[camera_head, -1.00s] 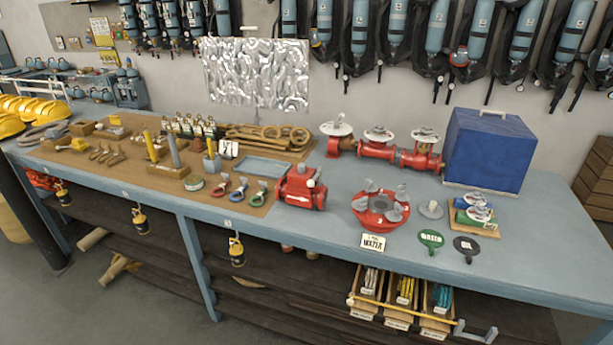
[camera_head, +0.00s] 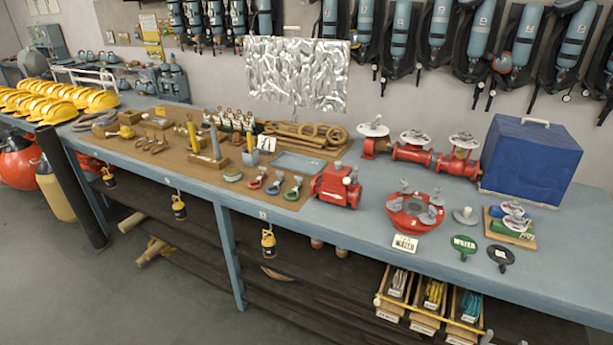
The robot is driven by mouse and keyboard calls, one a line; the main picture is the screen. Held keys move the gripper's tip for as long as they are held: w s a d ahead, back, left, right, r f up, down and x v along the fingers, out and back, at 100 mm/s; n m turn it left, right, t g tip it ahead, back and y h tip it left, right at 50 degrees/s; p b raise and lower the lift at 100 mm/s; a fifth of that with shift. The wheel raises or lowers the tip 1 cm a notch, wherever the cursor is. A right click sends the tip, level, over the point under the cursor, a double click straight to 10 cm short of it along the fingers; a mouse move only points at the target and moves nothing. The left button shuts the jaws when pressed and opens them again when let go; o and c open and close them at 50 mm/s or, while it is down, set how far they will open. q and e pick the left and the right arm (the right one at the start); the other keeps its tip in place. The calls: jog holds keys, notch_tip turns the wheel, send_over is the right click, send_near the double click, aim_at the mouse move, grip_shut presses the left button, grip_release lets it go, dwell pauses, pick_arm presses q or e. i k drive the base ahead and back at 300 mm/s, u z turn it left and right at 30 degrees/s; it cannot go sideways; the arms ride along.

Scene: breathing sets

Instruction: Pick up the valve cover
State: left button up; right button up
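Which piece is the valve cover I cannot tell for certain. A small grey disc with a stem (camera_head: 465,216) lies on the blue-grey workbench (camera_head: 345,240), right of the round red flanged fitting (camera_head: 413,213) with grey clamps. A red pipe assembly (camera_head: 412,152) with white handwheels stands behind them. A boxy red valve body (camera_head: 334,188) stands to the left of the flanged fitting. A green round tag (camera_head: 464,244) and a black round tag (camera_head: 501,255) lie near the front edge. Neither of my grippers is in view.
A blue box (camera_head: 530,160) stands at the back right, near a wooden board (camera_head: 520,240) with green and blue cylinders. Brown mats with tools cover the bench's left part. Yellow helmets (camera_head: 60,102) are at far left. Open floor (camera_head: 150,290) lies in front.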

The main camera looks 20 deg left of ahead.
aim_at(335, 172)
jog(key=u, duration=0.25)
jog(key=k, duration=0.4)
jog(key=u, duration=1.45)
jog(key=i, duration=1.85)
jog(key=z, duration=1)
jog(key=i, duration=0.7)
jog(key=z, duration=0.8)
